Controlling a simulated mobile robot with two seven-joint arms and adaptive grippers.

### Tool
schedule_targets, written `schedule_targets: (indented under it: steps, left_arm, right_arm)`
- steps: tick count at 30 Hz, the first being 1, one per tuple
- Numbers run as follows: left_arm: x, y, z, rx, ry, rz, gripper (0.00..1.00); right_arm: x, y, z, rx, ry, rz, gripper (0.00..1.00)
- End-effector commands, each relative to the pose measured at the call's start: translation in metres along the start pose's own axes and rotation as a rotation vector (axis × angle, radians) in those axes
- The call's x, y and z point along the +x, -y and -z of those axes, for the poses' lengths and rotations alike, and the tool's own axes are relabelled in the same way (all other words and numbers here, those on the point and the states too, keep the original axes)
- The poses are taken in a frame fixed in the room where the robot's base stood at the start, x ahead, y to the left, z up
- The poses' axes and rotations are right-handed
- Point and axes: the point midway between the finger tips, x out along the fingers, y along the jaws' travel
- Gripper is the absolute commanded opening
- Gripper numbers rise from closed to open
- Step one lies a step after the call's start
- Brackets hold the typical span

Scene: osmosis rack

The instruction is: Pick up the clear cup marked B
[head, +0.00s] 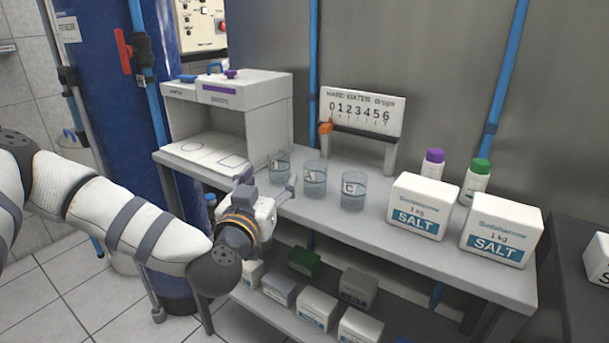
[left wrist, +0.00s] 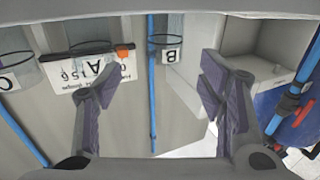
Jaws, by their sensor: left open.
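The clear cup marked B (left wrist: 166,46) shows in the left wrist view, where the picture is upside down. It appears between the two fingers of my left gripper (left wrist: 160,82) but beyond their tips. In the head view the leftmost clear cup (head: 279,165) stands upright on the bench; its label is hard to read. My left gripper (head: 268,184) is open and empty at the bench's front edge, just in front of that cup. Clear cups marked A (head: 314,181) and C (head: 353,192) stand to its right. My right gripper is not in view.
A grey-white box with a printed floor (head: 250,133) stands left of the cups on the bench (head: 420,253). A drop-scale sign (head: 370,113) stands behind them. Two salt boxes (head: 421,205) (head: 501,229) and two bottles are to the right. Several boxes sit on the lower shelf.

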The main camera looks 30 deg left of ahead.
Motion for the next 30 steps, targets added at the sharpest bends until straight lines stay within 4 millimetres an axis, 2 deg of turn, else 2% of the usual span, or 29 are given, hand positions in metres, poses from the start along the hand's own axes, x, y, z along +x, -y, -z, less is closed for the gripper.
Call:
schedule_targets:
  steps: [3, 8, 15, 18, 23, 24, 29, 30]
  left_arm:
    - [0.026, 0.0, -0.004, 0.001, 0.004, 0.0, 0.63]
    - [0.047, 0.0, -0.004, 0.001, 0.006, -0.002, 0.63]
    - [0.09, 0.005, -0.004, 0.002, 0.007, -0.003, 0.63]
    - [0.096, 0.004, -0.002, 0.001, 0.007, -0.004, 0.63]
    - [0.096, 0.004, -0.001, 0.0, 0.006, -0.005, 0.63]
    - [0.096, 0.004, -0.001, 0.0, 0.006, -0.005, 0.58]
    - [0.096, 0.004, -0.001, 0.0, 0.006, -0.005, 0.22]
    - [0.096, 0.004, -0.001, 0.0, 0.006, -0.005, 0.22]
  right_arm:
    - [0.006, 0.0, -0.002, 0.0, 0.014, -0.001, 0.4]
    - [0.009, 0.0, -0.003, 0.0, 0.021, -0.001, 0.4]
    - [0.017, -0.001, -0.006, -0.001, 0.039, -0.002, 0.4]
    - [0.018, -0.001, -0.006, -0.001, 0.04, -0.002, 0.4]
    - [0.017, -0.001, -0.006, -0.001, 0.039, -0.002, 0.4]
    - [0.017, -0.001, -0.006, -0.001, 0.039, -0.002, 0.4]
    - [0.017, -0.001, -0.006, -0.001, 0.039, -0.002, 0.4]
    - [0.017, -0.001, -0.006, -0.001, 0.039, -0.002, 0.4]
